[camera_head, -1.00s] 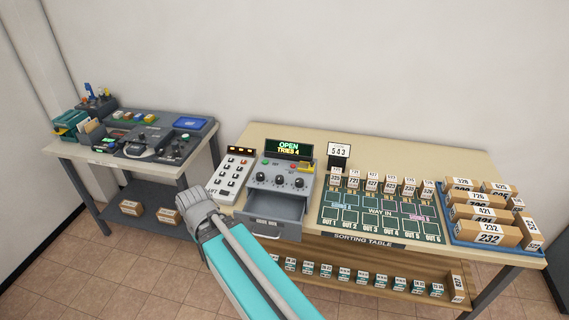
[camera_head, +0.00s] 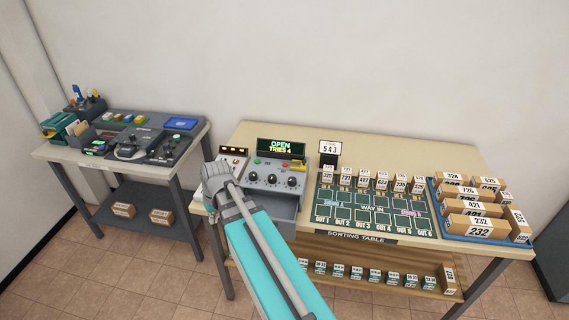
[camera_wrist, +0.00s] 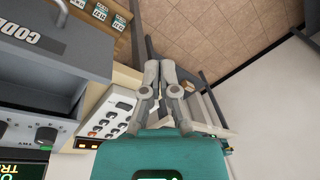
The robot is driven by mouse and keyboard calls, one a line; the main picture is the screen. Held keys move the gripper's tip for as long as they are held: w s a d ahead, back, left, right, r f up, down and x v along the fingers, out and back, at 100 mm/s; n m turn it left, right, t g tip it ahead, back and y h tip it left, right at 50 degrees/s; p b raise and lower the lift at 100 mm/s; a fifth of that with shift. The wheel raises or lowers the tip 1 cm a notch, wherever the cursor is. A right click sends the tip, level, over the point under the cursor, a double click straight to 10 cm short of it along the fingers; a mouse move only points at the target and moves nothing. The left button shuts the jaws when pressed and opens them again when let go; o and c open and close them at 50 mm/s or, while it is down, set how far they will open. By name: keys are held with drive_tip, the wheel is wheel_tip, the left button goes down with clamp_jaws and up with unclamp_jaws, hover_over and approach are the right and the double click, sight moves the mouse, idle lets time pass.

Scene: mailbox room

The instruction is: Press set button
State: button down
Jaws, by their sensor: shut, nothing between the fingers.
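The grey console (camera_head: 275,178) on the sorting table has a lit display (camera_head: 281,146) reading OPEN, TRIES 4. It carries dark knobs, small coloured buttons and an open drawer (camera_head: 283,207). Left of it stands a white button panel (camera_head: 233,151), mostly hidden behind my gripper in the head view. The panel also shows in the wrist view (camera_wrist: 103,122), with orange lights and several buttons. I cannot read a SET label on either device. My gripper (camera_head: 213,172) is shut and empty, in front of the white panel; contact cannot be told. It also shows in the wrist view (camera_wrist: 158,64).
Several numbered boxes sit in a blue tray (camera_head: 437,235) at the right. A number sign (camera_head: 330,149) stands beside the console. A second table (camera_head: 55,151) with devices is at the left.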

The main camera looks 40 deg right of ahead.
sight(286, 165)
drive_tip(key=w+d+r+t, duration=0.1)
drive_tip(key=w+d, duration=0.2)
drive_tip(key=d, duration=0.3)
drive_tip(key=w+d+r+m+t+y+p, duration=0.1)
drive_tip(key=w+d+r, duration=0.1)
drive_tip(key=d, duration=0.4)
drive_tip(key=w+d+r+m+t+p, duration=0.1)
drive_tip(key=w+d+t, duration=0.1)
drive_tip(key=d, duration=0.5)
drive_tip(key=shift+w+r, duration=0.35)
drive_tip(key=shift+w, duration=0.55)
drive_tip(key=d+r+m+t+p, duration=0.1)
drive_tip(key=d+r+m+t, duration=0.1)
drive_tip(key=d, duration=1.5)
wheel_tip(286, 165, up, 2)
drive_tip(key=shift+w+d+r+m+t, duration=0.2)
drive_tip(key=shift+w+d+m+t, duration=0.15)
drive_tip(key=shift+t, duration=0.35)
drive_tip(key=shift+f, duration=0.1)
wheel_tip(286, 165, down, 9)
drive_tip(key=b, duration=0.8)
drive_tip(key=shift+f+b, duration=0.25)
drive_tip(key=shift+b, duration=0.35)
